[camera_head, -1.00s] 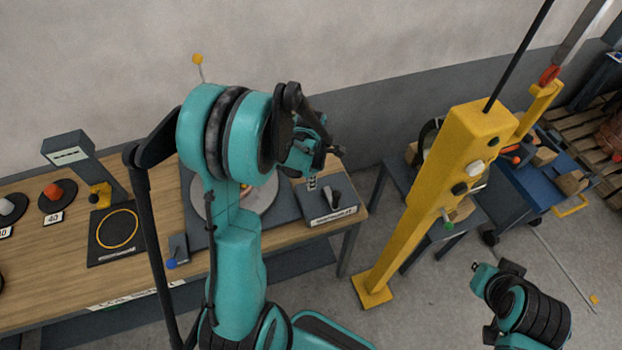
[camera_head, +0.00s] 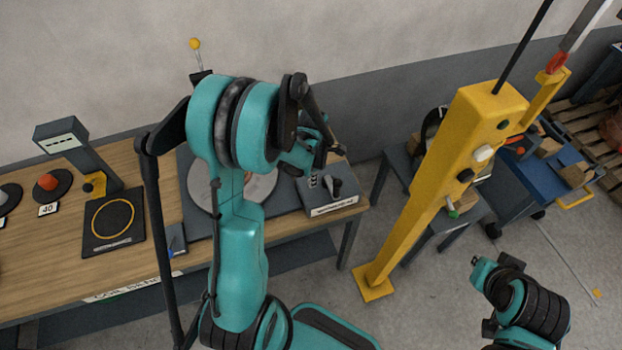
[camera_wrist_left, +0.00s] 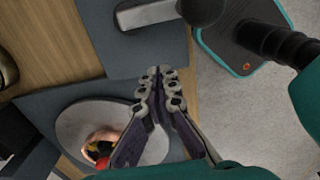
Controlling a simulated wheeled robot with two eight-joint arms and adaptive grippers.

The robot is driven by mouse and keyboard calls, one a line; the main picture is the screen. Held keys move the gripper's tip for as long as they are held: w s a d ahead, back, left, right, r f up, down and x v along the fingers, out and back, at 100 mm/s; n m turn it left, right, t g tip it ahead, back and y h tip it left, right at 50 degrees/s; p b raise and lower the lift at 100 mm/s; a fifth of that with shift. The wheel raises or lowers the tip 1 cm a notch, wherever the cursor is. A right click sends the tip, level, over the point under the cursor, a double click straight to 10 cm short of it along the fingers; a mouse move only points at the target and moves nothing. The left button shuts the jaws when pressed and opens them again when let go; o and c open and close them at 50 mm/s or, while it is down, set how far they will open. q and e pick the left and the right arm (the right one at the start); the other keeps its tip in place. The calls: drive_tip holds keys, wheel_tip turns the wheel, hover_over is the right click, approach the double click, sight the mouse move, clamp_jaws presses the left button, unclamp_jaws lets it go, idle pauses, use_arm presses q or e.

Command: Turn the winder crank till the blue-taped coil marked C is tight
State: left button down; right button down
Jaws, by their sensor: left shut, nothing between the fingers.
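The winder stands on the wooden bench, with a dark base and a round grey plate (camera_head: 203,190) partly behind my left arm. In the left wrist view the plate (camera_wrist_left: 82,122) carries a small coppery coil (camera_wrist_left: 98,142) with red, yellow and black on it. Its mark and any blue tape cannot be made out. No crank shows clearly; my arm and gripper hide part of the winder. My left gripper (camera_head: 319,158) is over the winder's right part. In the left wrist view its fingers (camera_wrist_left: 160,76) are shut and empty, above the dark base.
A dark box (camera_head: 334,196) with a black lever sits at the bench's right end. A yellow post (camera_head: 440,170) and a blue cart (camera_head: 548,172) are right, beyond a floor gap.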

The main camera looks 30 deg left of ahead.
use_arm(q)
drive_tip(key=shift+s+d, duration=0.2)
drive_tip(key=shift+d, duration=1.1)
drive_tip(key=shift+w+d+b, duration=0.15)
drive_tip(key=shift+w+d, duration=0.05)
drive_tip(key=shift+d, duration=0.5)
drive_tip(key=shift+w+d+b, duration=0.15)
drive_tip(key=shift+w+d, duration=0.05)
drive_tip(key=shift+d, duration=0.5)
drive_tip(key=shift+w+d, duration=0.1)
